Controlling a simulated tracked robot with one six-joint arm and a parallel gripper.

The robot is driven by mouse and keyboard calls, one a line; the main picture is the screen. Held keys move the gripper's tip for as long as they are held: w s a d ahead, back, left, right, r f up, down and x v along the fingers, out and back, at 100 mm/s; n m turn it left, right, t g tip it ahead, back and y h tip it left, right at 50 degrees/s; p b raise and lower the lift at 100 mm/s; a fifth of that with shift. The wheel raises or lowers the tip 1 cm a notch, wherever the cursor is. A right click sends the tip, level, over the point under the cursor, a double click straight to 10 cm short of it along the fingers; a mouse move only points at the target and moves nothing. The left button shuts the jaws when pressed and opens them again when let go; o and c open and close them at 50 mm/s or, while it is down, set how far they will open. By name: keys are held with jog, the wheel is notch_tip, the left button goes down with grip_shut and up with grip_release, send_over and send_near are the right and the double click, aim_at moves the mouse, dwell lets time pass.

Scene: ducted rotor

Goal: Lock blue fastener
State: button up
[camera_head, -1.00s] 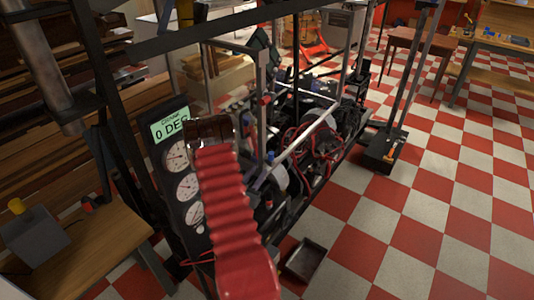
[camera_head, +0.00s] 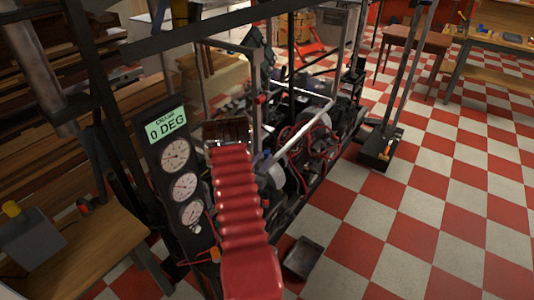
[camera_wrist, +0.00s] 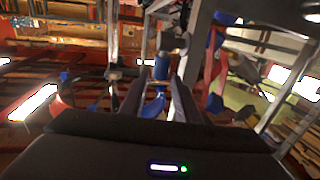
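My gripper (camera_wrist: 158,98) shows in the wrist view as two dark fingers reaching up and away from the dark wrist housing. The fingers stand apart, with a blue part (camera_wrist: 155,106) visible between or beyond them. I cannot tell whether they touch it. Another blue piece (camera_wrist: 213,102) is to the right of the fingers, and a further blue piece (camera_wrist: 215,38) is above it. Which of these is the blue fastener is unclear. In the head view, my red ribbed arm reaches toward the ducted rotor machine (camera_head: 300,130), and my gripper is hidden there.
A gauge panel (camera_head: 178,170) with a green display reading 0 DEG stands left of my arm. Dark frame posts surround the machine. A dark tray (camera_head: 303,258) lies on the floor, and a wooden bench (camera_head: 90,250) is at left.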

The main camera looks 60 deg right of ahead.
aim_at(265, 154)
jog(key=shift+w+d, duration=0.1)
jog(key=shift+d, duration=2.2)
jog(key=shift+c, duration=0.4)
grip_shut()
